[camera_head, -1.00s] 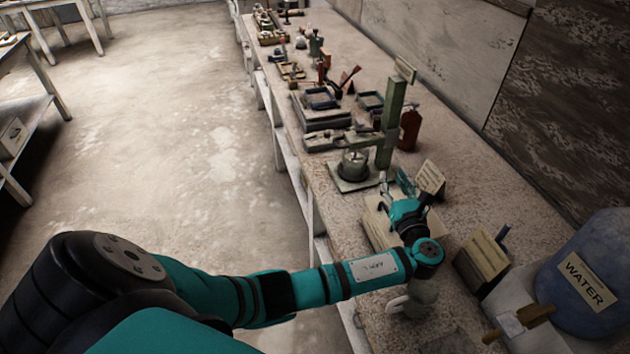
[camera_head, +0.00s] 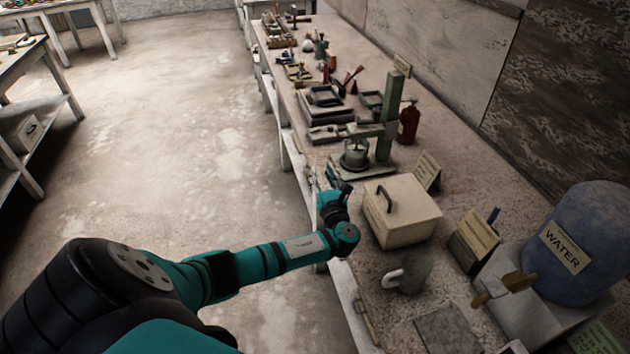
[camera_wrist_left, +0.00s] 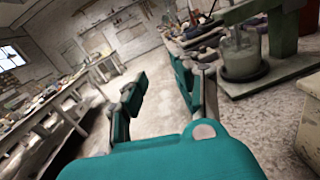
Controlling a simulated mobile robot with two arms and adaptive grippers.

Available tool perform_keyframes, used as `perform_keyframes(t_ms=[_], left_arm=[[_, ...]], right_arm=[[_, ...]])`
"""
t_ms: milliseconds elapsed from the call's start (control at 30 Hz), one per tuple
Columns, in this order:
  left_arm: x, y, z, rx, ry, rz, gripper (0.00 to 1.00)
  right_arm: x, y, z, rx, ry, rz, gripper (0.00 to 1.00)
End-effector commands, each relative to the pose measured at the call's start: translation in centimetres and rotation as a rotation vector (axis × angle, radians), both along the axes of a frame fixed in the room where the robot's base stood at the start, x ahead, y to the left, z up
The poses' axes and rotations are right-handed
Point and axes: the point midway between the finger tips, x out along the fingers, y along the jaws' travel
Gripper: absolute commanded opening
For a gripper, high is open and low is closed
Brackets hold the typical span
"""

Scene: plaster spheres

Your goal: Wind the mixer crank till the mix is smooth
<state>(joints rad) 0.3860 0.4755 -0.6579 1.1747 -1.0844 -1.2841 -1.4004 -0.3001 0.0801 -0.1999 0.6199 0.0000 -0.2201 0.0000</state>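The mixer stands on the bench, with a green upright post (camera_head: 386,140) and a grey bowl (camera_head: 355,156) on a base plate. A green arm reaches from the post over the bowl. In the left wrist view the bowl (camera_wrist_left: 241,58) is at upper right, with pale contents whose texture is too small to judge. I cannot clearly make out the crank. My left gripper (camera_head: 331,178) is at the bench's front edge, just nearer than the mixer and apart from it. Its fingers (camera_wrist_left: 160,92) are spread with nothing between them. My right gripper is out of view.
A cream box (camera_head: 405,215) with a dark handle stands right of my left gripper. A white-handled jug (camera_head: 410,274), a sign (camera_head: 427,172), a red bottle (camera_head: 409,122) and a blue WATER barrel (camera_head: 580,245) are also on the bench. The floor (camera_head: 190,150) at left is clear.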

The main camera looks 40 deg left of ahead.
Motion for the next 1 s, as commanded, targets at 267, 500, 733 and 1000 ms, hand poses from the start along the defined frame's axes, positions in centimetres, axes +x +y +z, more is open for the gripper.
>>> perform_keyframes(t_ms=[267, 500, 733, 1000], left_arm=[[-1.4, 0.9, -5.1, -0.124, 0.022, -0.001, 0.3], [-2.0, 1.1, -7.3, -0.187, 0.025, 0.001, 0.3], [-2.1, 1.1, -7.7, -0.198, 0.026, 0.0, 0.3], [-2.9, 1.0, -9.8, -0.25, 0.035, 0.004, 0.11]], right_arm=[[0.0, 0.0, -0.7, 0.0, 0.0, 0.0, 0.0], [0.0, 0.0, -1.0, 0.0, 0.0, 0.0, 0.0], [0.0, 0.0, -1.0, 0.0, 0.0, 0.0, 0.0], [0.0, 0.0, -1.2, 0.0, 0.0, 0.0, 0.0]])
